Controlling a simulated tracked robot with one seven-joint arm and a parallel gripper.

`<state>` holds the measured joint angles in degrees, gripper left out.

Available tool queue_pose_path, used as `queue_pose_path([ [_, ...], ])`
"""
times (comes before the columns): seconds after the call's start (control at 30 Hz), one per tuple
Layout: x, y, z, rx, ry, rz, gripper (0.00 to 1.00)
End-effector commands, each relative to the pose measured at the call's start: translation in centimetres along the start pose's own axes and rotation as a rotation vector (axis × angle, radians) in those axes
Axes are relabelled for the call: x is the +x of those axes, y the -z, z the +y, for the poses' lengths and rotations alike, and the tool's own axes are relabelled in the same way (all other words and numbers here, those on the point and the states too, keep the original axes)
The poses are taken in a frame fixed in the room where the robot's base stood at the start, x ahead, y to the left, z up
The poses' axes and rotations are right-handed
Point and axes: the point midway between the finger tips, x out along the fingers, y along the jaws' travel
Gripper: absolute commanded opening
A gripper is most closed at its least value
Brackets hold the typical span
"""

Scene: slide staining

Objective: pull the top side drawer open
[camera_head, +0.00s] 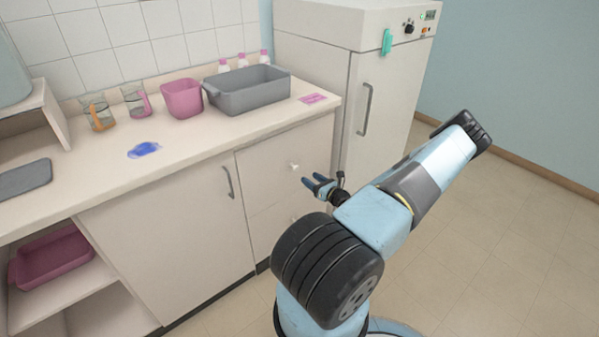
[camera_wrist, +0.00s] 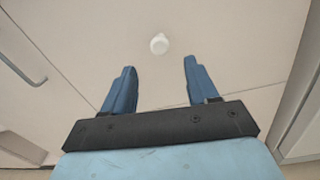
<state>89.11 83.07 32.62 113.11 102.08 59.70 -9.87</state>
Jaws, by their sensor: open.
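The top side drawer (camera_head: 275,185) is the upper front at the right end of the counter, with a small round white knob (camera_head: 294,167). The drawer looks shut. In the wrist view the knob (camera_wrist: 159,44) shows just beyond the fingertips, roughly midway between them. My gripper (camera_head: 312,183) is open and empty, with its blue fingers pointing at the drawer front, a little below and to the right of the knob in the head view. The fingers (camera_wrist: 160,70) do not appear to touch the knob. A lower knob (camera_head: 294,219) is partly hidden by my arm.
A cupboard door with a bar handle (camera_head: 228,182) is left of the drawers. A tall white cabinet (camera_head: 375,110) stands to the right. On the counter are a grey tub (camera_head: 248,98), a pink bin (camera_head: 182,99) and glass jugs (camera_head: 136,100). The floor at right is clear.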

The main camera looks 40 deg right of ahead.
Motion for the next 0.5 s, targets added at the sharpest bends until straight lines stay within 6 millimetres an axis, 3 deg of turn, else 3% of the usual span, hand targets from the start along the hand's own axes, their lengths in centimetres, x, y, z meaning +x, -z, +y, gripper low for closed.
queue_pose_path([
  [0.3, 5.4, 0.0, 0.1, 0.0, -0.001, 0.0, 0.58],
  [0.5, 7.3, 0.0, 0.0, -0.001, -0.001, 0.0, 0.58],
])
